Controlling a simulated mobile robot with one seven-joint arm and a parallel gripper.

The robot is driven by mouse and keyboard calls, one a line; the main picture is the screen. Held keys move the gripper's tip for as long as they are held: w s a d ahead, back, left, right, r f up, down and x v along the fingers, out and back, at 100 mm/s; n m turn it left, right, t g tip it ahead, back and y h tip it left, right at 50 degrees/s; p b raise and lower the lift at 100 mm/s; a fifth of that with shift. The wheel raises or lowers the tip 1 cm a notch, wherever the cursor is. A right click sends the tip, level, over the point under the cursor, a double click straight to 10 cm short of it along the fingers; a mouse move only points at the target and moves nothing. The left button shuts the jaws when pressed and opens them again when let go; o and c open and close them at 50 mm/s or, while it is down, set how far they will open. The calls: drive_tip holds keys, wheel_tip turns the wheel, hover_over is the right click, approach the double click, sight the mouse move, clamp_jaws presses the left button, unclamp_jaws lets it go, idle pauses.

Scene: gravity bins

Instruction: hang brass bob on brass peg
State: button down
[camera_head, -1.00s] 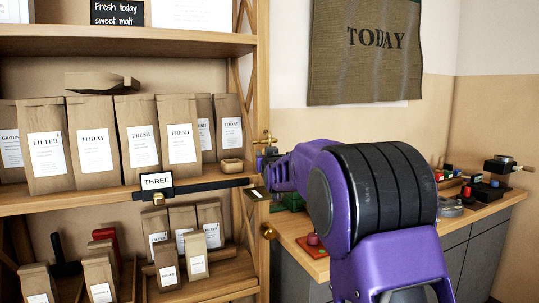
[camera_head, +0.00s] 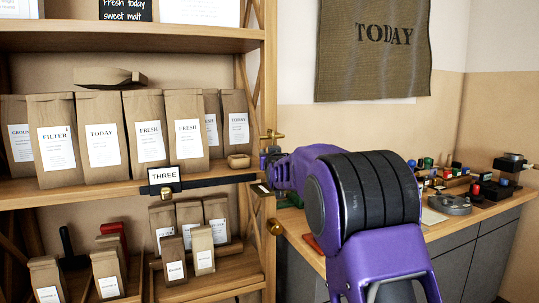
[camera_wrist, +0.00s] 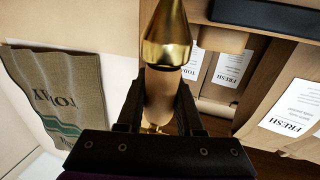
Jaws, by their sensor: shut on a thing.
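In the wrist view the brass bob (camera_wrist: 166,42) is a shiny cone with its point toward the top of the picture. My gripper (camera_wrist: 157,100) is shut on its tan stem, between two dark fingers. A small brass piece beyond the fingers is mostly hidden. In the head view my purple arm reaches to the shelf's right upright, and my gripper (camera_head: 262,180) is small and dark there. The brass peg (camera_head: 270,136) appears to stick out from the upright just above my gripper. I cannot tell whether bob and peg touch.
A round brass piece (camera_head: 276,227) shows lower on the upright; I cannot tell what it is. Paper bags (camera_head: 150,130) fill the shelves on the left. A black bar with a THREE sign (camera_head: 164,176) runs along the shelf edge. A cluttered counter (camera_head: 440,232) stands right.

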drive_tip(key=shift+f+b, duration=0.4)
idle(0.4)
drive_tip(key=shift+c, duration=2.4)
unclamp_jaws()
drive_tip(key=s+b, duration=0.1)
drive_tip(key=s, duration=1.6)
drive_tip(key=shift+s+d+b, duration=0.2)
drive_tip(key=shift+d+b, duration=0.1)
drive_tip(key=shift+d, duration=0.15)
